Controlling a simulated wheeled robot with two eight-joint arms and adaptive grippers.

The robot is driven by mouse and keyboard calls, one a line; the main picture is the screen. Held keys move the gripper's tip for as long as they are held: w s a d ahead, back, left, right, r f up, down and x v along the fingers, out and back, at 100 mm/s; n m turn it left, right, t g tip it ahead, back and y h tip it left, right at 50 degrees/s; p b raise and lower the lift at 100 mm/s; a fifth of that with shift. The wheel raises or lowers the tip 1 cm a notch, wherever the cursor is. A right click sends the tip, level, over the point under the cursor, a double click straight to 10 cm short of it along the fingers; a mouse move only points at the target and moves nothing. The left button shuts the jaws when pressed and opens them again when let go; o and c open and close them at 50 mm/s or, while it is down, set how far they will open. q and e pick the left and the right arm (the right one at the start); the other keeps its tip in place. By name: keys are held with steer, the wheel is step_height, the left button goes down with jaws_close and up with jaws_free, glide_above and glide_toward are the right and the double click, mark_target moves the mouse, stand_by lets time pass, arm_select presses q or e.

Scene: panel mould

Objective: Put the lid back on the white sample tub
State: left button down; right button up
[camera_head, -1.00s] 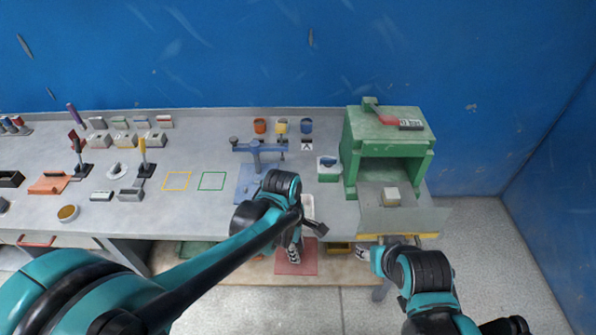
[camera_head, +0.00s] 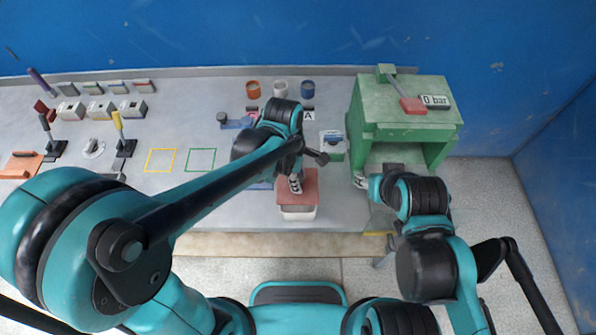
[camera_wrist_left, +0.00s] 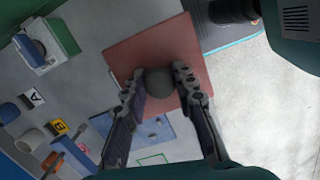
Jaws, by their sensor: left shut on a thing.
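The lid is a flat reddish square (camera_head: 298,181) with a dark round knob. My left gripper (camera_head: 296,184) is shut on the knob. In the left wrist view, the fingers of the left gripper (camera_wrist_left: 159,80) stand on both sides of the knob, with the red lid (camera_wrist_left: 130,58) beyond. The white sample tub (camera_head: 298,213) shows its front below the lid, near the table's front edge. The lid hides its opening; I cannot tell whether lid and tub touch. My right gripper (camera_head: 361,182) is at the front of the green press, its jaws too small to read.
The green press (camera_head: 405,110) stands to the right, with a small green box (camera_head: 332,146) left of it. Several cups, including an orange one (camera_head: 253,88), stand at the back. Yellow (camera_head: 160,160) and green (camera_head: 201,160) outlined squares leave clear table to the left.

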arm_select(q)
steer(key=shift+f+b, duration=2.25)
steer(key=shift+f, duration=0.7)
steer(key=shift+f, duration=0.2)
steer(key=c, duration=0.6)
jaws_free()
steer(key=shift+c, duration=0.2)
steer(key=shift+r, duration=0.1)
steer(key=shift+r+p, duration=2.55)
steer(key=shift+r, duration=0.95)
